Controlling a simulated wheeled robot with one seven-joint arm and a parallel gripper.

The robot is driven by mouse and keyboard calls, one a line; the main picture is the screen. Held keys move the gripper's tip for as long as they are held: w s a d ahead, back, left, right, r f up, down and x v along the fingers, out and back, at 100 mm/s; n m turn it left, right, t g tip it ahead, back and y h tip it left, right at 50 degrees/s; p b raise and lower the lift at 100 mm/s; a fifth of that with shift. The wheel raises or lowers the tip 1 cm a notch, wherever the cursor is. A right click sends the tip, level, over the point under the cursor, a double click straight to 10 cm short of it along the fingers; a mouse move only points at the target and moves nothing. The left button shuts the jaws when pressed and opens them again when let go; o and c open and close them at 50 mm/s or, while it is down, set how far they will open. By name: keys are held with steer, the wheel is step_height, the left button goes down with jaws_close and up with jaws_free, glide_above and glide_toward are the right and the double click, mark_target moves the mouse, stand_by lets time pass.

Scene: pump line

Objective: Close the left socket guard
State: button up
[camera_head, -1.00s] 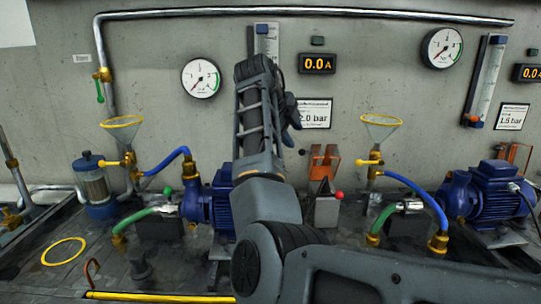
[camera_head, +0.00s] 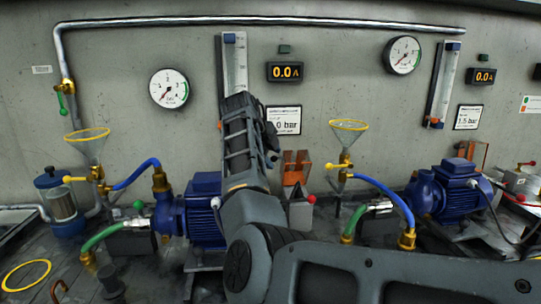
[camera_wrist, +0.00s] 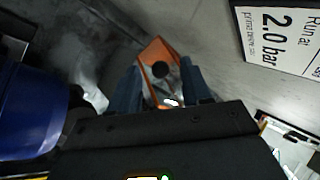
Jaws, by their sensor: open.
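The left socket guard (camera_head: 296,166) is an orange piece beside the left pump, just right of my forearm in the head view. In the wrist view the orange guard (camera_wrist: 155,62) lies straight ahead, with a dark round hole in its middle. I cannot tell clearly how its flap stands. My gripper (camera_wrist: 163,88) is open and empty, its two dark fingers either side of the guard's near part in the picture. I cannot tell whether they touch it. In the head view my gripper (camera_head: 271,143) is small and partly hidden by my arm.
The blue left pump (camera_head: 203,212) stands close left of my arm. A grey box with a red knob (camera_head: 302,212) sits just below the guard. A funnel (camera_head: 348,135) with a yellow valve and blue hose stands to the right. A second orange guard (camera_head: 474,152) is behind the right pump (camera_head: 448,188).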

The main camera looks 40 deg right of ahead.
jaws_close()
steer(key=shift+f+b, duration=0.15)
steer(key=shift+b, duration=0.15)
stand_by(0.4)
